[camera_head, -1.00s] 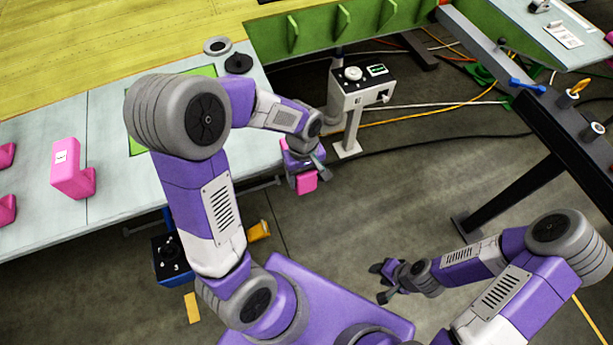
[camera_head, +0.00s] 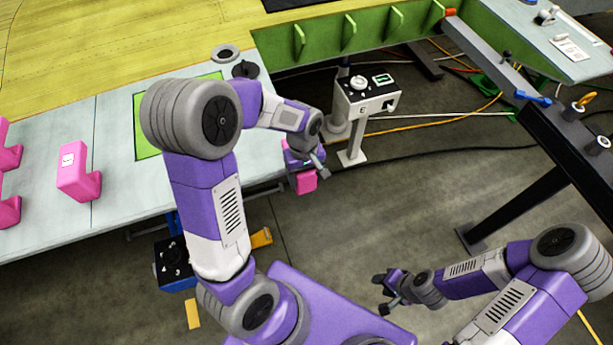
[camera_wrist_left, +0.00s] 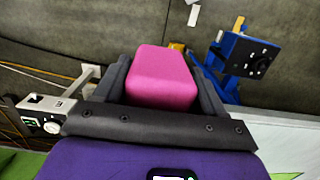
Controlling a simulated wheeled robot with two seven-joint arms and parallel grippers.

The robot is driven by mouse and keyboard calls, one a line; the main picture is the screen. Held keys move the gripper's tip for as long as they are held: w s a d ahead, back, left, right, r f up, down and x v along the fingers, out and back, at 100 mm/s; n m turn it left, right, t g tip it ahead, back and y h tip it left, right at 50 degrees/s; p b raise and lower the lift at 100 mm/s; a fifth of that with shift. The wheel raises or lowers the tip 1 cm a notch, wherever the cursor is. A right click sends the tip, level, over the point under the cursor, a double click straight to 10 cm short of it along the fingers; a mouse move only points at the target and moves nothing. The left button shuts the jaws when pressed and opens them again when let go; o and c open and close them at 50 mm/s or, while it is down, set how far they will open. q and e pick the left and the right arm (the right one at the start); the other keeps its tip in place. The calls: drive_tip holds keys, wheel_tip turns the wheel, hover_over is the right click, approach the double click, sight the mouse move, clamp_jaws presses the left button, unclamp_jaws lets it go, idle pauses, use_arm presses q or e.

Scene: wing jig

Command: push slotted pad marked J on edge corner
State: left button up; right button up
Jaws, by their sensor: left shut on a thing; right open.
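A pink pad (camera_head: 306,181) sticks out below my left gripper (camera_head: 304,168), beyond the edge of the pale table (camera_head: 110,125). In the left wrist view the pink pad (camera_wrist_left: 162,78) fills the space between the dark fingers of my left gripper (camera_wrist_left: 163,85), which is shut on it. No letter or slot shows on its visible faces. My right gripper (camera_head: 385,292) is open and empty over the floor at lower right. My left arm hides part of the table.
Another pink block (camera_head: 78,172) with a white label stands on the table, with more pink pieces at the left edge. A grey control box (camera_head: 367,95) on a post stands right of the gripper. A blue box (camera_head: 173,262) is below the table. Cables cross the floor.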

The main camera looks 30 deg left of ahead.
use_arm(q)
drive_tip(key=shift+w+a, duration=0.6)
drive_tip(key=shift+a, duration=0.1)
idle(0.3)
drive_tip(key=o, duration=0.8)
drive_tip(key=shift+a, duration=0.1)
drive_tip(key=o, duration=0.4)
drive_tip(key=shift+w+a+f, duration=0.1)
drive_tip(key=shift+o, duration=0.2)
drive_tip(key=r, duration=0.7)
drive_tip(key=shift+w+a+r+p, duration=0.15)
drive_tip(key=shift+w+r+p, duration=0.05)
drive_tip(key=shift+r+p, duration=0.15)
drive_tip(key=shift+s+f, duration=0.1)
